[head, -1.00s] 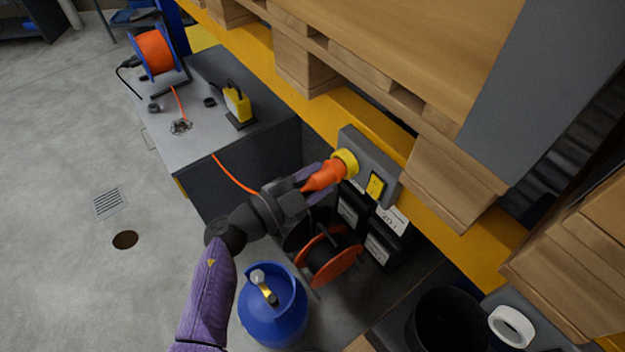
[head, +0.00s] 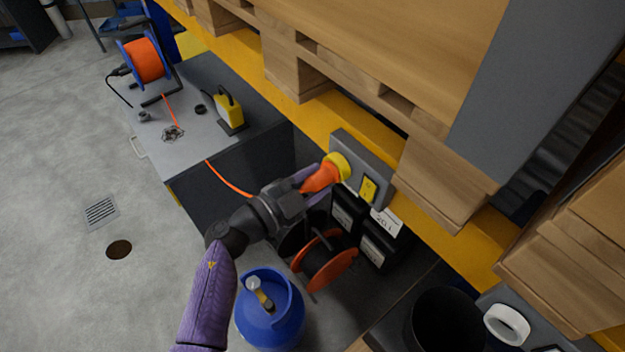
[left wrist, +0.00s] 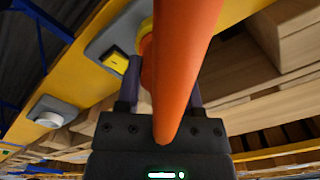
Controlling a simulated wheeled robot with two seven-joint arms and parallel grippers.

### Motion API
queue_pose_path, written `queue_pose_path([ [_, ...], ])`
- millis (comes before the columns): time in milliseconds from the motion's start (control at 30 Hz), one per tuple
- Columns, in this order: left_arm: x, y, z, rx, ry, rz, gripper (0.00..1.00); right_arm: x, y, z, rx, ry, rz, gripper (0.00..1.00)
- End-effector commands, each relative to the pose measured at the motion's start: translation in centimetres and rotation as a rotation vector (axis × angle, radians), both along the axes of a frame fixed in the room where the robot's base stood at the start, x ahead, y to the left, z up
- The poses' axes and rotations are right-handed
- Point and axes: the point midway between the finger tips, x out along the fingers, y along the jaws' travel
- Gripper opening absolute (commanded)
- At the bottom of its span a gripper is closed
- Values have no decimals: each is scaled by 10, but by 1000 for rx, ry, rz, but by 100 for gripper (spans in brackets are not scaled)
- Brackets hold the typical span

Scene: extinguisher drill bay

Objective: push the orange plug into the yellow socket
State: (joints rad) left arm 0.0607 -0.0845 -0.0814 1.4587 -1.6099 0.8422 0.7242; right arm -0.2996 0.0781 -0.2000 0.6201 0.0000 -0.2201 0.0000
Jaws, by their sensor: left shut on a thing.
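The orange plug (head: 319,179) is held in my left gripper (head: 312,182), which is shut on it. In the head view its front end meets the yellow socket (head: 341,162) on a grey wall plate; how deep it sits I cannot tell. In the left wrist view the orange cable (left wrist: 182,60) runs across the middle and hides most of the plug. The gripper's purple fingers (left wrist: 165,85) stand on either side, and a sliver of the yellow socket (left wrist: 146,26) shows behind. My right gripper is not in view.
A yellow switch (head: 368,189) sits beside the socket on the grey plate (head: 376,168). Wooden pallets (head: 440,180) rest above on the yellow beam (head: 270,98). Below are an orange reel (head: 325,262), black canisters (head: 378,243) and a blue gas bottle (head: 270,315). A grey cabinet (head: 200,150) stands left.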

Motion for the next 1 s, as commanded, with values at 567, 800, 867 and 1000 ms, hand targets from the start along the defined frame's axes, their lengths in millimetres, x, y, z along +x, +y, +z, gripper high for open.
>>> queue_pose_path([
  [567, 3, -3, 1, -2, -1, 1, 81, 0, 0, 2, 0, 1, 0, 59],
  [800, 2, -3, 0, -1, 0, 1, 89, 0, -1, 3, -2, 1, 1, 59],
  [867, 2, -2, 0, 0, 0, 0, 89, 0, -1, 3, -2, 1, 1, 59],
  [1000, -4, 6, 0, 2, 1, 1, 89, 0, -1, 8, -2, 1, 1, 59],
])
